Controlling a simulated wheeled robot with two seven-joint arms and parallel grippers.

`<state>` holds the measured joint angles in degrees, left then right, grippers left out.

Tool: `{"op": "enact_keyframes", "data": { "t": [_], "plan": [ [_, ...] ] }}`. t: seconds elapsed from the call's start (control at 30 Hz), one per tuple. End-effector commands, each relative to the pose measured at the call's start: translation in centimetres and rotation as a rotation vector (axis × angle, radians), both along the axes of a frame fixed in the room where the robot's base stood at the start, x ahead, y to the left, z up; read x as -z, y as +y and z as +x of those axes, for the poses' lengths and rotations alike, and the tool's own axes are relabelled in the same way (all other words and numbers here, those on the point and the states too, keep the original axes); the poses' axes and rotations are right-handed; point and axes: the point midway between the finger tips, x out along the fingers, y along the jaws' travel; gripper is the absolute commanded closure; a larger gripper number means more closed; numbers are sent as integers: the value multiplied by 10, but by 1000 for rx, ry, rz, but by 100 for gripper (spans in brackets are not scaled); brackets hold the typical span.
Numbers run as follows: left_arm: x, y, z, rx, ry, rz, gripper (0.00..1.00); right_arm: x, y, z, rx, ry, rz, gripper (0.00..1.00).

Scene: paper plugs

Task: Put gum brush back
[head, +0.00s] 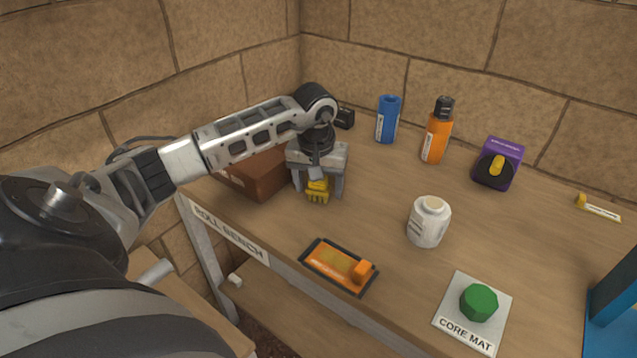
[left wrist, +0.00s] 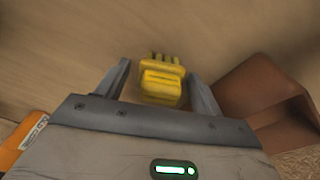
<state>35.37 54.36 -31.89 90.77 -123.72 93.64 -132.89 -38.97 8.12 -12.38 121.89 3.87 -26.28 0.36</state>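A small yellow piece with several prongs or bristles, which looks like the gum brush (head: 317,192), is at the left part of the bench, beside a brown box. It also shows in the left wrist view (left wrist: 162,82). My left gripper (head: 318,190) is over it, with one finger on each side. In the left wrist view the gripper (left wrist: 163,88) is open, with gaps between the fingers and the yellow piece. A white jar (head: 429,222) stands upright on the bench to the right. My right gripper is not in view.
The brown box (head: 256,174) is close to my left gripper. An orange tray (head: 335,264) lies at the front edge. A core mat (head: 456,318) holds a green piece (head: 479,302). A blue cylinder (head: 388,120), orange bottle (head: 437,132) and purple box (head: 499,163) stand behind.

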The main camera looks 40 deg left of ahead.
Motion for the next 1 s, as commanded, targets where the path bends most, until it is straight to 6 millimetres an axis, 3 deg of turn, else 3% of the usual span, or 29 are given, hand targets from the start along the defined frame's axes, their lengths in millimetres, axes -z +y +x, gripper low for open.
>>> {"op": "enact_keyframes", "data": {
  "t": [0.37, 0.8, 1.0],
  "plan": [
    [-12, 0, 0, 1, -2, 0, 33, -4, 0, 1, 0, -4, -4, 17],
    [-100, -5, -10, 0, -4, 0, 33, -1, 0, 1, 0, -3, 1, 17],
    [-120, -7, -12, 0, 0, -1, 33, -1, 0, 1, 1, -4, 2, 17]
  ]
}}
